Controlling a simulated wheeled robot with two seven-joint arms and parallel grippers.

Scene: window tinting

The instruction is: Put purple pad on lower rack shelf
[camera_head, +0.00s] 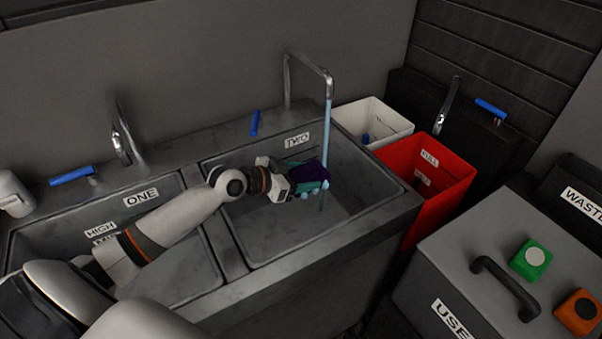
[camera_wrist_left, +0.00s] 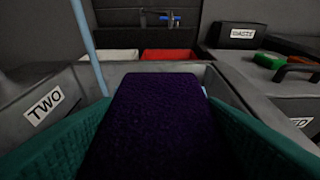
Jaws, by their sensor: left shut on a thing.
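My left gripper (camera_head: 291,182) is over the sink basin marked TWO, beside the running water. It is shut on the purple pad (camera_head: 309,172), which is dark purple and sticks out past the fingertips. In the left wrist view the purple pad (camera_wrist_left: 155,125) fills the middle, between teal surfaces on both sides. Light blue spots show under the pad in the head view; I cannot tell whether they are water. No rack or lower shelf can be made out in these views. My right gripper is not in view.
Water (camera_head: 326,135) runs from the tap (camera_head: 309,58) into sink TWO (camera_head: 370,206). A white bin (camera_head: 385,135) and a red bin (camera_head: 450,171) stand to the right. A grey unit with a black handle (camera_head: 500,283) carries a green block (camera_head: 530,260) and an orange block (camera_head: 579,312).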

